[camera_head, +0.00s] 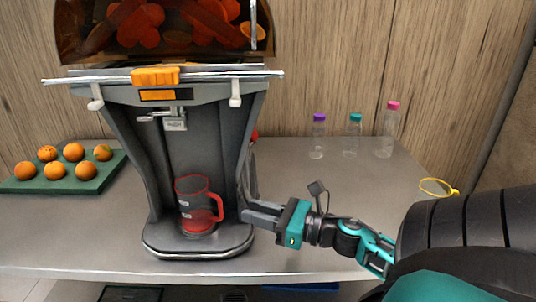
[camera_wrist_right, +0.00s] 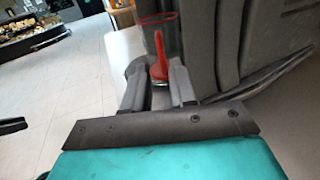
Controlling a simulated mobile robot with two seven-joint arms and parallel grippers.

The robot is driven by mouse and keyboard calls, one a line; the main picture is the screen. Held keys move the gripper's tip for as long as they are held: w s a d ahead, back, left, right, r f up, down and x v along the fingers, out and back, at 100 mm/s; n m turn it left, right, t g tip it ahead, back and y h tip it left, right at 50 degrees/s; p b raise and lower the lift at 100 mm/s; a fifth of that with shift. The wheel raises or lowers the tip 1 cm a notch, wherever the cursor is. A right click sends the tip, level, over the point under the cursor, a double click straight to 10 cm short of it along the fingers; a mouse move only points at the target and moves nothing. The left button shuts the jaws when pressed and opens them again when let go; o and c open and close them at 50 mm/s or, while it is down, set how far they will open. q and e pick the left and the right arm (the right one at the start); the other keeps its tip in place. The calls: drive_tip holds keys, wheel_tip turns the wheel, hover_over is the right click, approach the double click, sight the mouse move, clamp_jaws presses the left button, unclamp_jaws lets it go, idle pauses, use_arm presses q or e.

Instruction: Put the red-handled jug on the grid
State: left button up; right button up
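The clear jug with a red handle (camera_head: 196,205) stands upright on the base of the orange juicer (camera_head: 198,245), under its spout. Its red handle faces right, toward my right gripper. My right gripper (camera_head: 246,211) is a little to the right of the handle in the head view. In the right wrist view, its two fingers (camera_wrist_right: 158,82) are apart, with the red handle (camera_wrist_right: 158,50) lined up between them, just ahead of the tips. The jug hides most of the surface beneath it, so the grid cannot be made out clearly. My left gripper is not in view.
A green tray (camera_head: 98,183) with several oranges lies left of the juicer. Bottles with a purple cap (camera_head: 318,137), a teal cap (camera_head: 353,138) and a pink cap (camera_head: 388,135) stand at the back right.

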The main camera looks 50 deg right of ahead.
drive_tip(key=shift+v, duration=1.25)
